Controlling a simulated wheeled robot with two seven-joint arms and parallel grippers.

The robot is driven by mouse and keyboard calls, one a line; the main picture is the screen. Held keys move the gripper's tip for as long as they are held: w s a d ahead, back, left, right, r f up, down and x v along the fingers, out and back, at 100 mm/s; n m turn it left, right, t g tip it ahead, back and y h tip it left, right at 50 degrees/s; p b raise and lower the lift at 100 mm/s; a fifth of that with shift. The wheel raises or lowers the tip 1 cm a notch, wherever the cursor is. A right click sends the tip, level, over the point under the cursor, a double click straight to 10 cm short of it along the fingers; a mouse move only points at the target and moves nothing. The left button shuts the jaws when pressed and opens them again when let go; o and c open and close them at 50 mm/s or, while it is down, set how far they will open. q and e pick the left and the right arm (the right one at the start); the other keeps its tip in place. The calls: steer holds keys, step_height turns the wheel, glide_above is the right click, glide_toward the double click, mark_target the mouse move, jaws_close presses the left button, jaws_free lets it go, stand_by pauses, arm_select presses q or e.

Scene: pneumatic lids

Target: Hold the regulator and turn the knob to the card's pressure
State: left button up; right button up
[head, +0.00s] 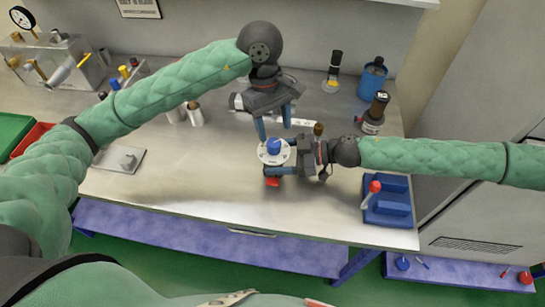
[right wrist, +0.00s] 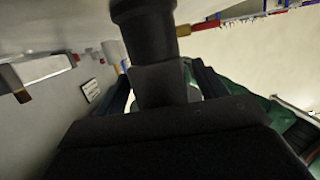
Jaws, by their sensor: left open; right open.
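The regulator shows in the head view as a white round dial plate (head: 264,157) with a blue knob (head: 273,146) on top, near the bench's front. A red part (head: 272,182) shows just below it. My left gripper (head: 274,130) is open and points down, its fingers just above and behind the knob in the picture. My right gripper (head: 270,160) comes from the right at the dial's level, open, with its fingers about the regulator's body; I cannot tell whether they touch it. In the right wrist view a dark cylinder (right wrist: 145,30) stands between the open fingers (right wrist: 165,90). The regulator's body is mostly hidden.
A framed sign (head: 138,8) hangs on the wall; its text is too small to read. A gauge (head: 22,17) stands at the far left. A blue block with a red-tipped lever (head: 388,205) is at right. Bottles (head: 374,115) stand behind.

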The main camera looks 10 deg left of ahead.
steer(key=c, duration=0.9)
steer(key=shift+f, duration=0.15)
stand_by(0.6)
